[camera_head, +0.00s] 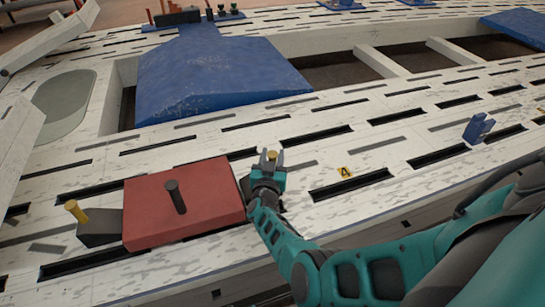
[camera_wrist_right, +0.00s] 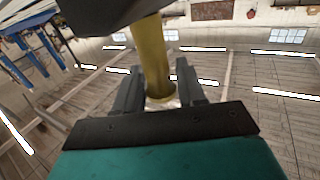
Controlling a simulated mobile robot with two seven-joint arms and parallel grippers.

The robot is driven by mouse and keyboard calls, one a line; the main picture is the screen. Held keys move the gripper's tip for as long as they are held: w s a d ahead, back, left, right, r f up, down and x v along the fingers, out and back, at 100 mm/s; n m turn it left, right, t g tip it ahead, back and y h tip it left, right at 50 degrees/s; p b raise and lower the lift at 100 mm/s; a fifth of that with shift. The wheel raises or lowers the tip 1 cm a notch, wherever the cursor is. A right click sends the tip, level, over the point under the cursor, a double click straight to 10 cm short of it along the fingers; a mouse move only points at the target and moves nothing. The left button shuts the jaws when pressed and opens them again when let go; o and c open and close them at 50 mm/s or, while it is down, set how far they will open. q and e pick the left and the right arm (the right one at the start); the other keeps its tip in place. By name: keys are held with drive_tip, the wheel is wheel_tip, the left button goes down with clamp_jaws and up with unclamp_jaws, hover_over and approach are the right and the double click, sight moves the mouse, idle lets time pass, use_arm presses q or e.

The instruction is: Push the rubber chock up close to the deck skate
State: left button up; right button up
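The deck skate appears to be the low red block (camera_head: 190,205) with a dark post on top, lying on the pale slotted deck. My right gripper (camera_head: 272,158) is just right of it, its fingers closed around a yellow handle. In the right wrist view the yellow handle (camera_wrist_right: 152,60) stands between the fingers, with a dark body (camera_wrist_right: 105,12) at its end, apparently the rubber chock. In the head view my gripper mostly hides this chock; whether it touches the red block cannot be told. My left gripper is not in view.
Another dark wedge (camera_head: 98,232) with a yellow peg sits against the red block's left side. A yellow tag (camera_head: 344,172) marked A and a blue bracket (camera_head: 479,128) lie to the right. A large blue ramp-like piece (camera_head: 215,75) is behind. The deck has many slots.

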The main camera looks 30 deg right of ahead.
clamp_jaws()
drive_tip(key=o, duration=0.6)
unclamp_jaws()
drive_tip(key=shift+c, duration=0.2)
drive_tip(key=shift+s, duration=0.15)
